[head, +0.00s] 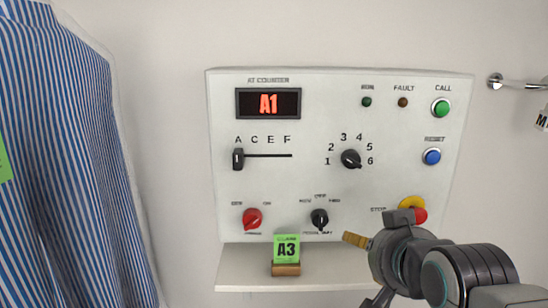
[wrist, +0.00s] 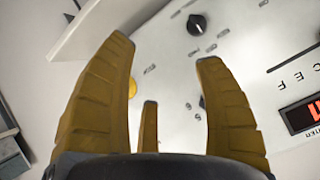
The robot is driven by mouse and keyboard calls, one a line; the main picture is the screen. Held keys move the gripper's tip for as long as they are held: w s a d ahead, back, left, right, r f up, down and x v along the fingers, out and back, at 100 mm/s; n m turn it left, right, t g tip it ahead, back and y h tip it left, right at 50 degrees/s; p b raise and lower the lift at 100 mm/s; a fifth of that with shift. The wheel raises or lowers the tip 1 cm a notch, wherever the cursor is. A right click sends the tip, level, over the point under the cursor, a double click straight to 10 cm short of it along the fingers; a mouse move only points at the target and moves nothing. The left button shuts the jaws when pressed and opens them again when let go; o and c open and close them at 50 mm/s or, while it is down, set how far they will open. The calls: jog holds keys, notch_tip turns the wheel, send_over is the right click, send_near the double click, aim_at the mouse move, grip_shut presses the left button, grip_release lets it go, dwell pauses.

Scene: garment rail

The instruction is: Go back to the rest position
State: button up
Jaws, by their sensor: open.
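My gripper (head: 357,239) is in front of the lower right part of the white control panel (head: 300,190) in the head view. Its yellow finger points left, just below and left of the red stop button (head: 420,215) on its yellow base. In the wrist view my gripper (wrist: 165,52) has its yellow fingers spread, with nothing between them but the panel face behind. The panel appears turned there, with its red display (wrist: 304,116) at the right edge. My arm hides part of the panel's lower right corner.
A striped blue shirt (head: 65,160) hangs at the left. A metal rail (head: 515,83) sticks out at the upper right.

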jog(key=s+f+n+g+p, duration=0.2)
jog(key=s+f+g+p, duration=0.1)
jog(key=s, duration=0.5)
jog(key=s+f+n+g+p, duration=0.2)
jog(key=s+g+p, duration=0.3)
jog(key=s, duration=0.4)
jog(key=shift+s+f+n+p, duration=0.15)
jog(key=shift+f+n+p, duration=0.15)
jog(key=shift+f+p, duration=0.25)
dwell(0.4)
